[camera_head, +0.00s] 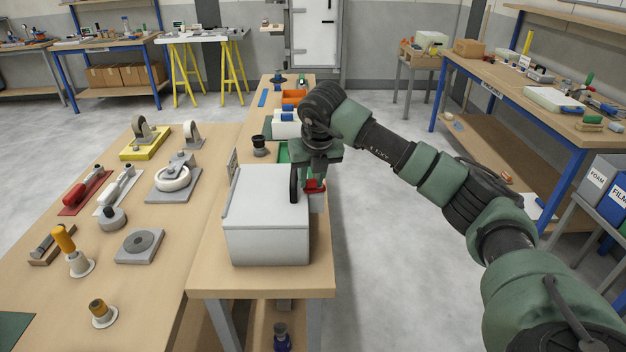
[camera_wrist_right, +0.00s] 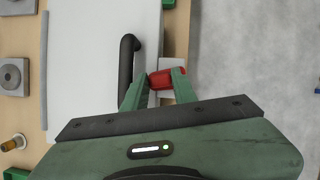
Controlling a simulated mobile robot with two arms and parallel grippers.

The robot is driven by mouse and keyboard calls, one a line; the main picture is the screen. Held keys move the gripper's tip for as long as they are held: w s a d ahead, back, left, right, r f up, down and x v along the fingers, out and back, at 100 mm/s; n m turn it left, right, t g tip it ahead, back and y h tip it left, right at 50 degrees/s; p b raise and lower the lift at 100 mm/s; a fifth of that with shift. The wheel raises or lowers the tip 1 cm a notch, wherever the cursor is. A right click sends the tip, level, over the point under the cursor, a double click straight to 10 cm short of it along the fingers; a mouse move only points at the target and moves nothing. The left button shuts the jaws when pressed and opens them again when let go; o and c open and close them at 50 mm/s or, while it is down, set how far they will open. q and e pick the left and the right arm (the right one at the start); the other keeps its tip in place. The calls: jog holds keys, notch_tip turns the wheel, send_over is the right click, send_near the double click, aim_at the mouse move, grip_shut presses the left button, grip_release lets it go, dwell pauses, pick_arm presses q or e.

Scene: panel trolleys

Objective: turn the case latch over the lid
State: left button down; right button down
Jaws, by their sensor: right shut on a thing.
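The case (camera_head: 268,215) is a light grey box with its lid down, near the front end of the narrow wooden bench; its lid fills the left middle of the right wrist view (camera_wrist_right: 80,70). A black handle (camera_head: 294,184) stands at the lid's right side. The red latch (camera_head: 315,186) is on the case's right side, beside a light grey block. My right gripper (camera_wrist_right: 160,80) is shut on the red latch, one green finger on each side of it. In the head view my gripper partly covers the latch. My left gripper is not in view.
The table on the left (camera_head: 80,290) holds several fixtures, including a caster on a plate (camera_head: 171,180) and red and white toggle clamps. Bins and a black knob part (camera_head: 259,146) stand behind the case. The floor (camera_head: 390,270) right of the bench is clear.

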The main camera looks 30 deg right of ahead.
jog(key=shift+w+r+m+h, duration=0.2)
jog(key=shift+m+h, duration=0.3)
jog(key=shift+m, duration=0.7)
jog(key=shift+w+d, duration=0.1)
jog(key=c, duration=1.1)
grip_release()
jog(key=shift+f, duration=0.1)
jog(key=shift+f, duration=0.1)
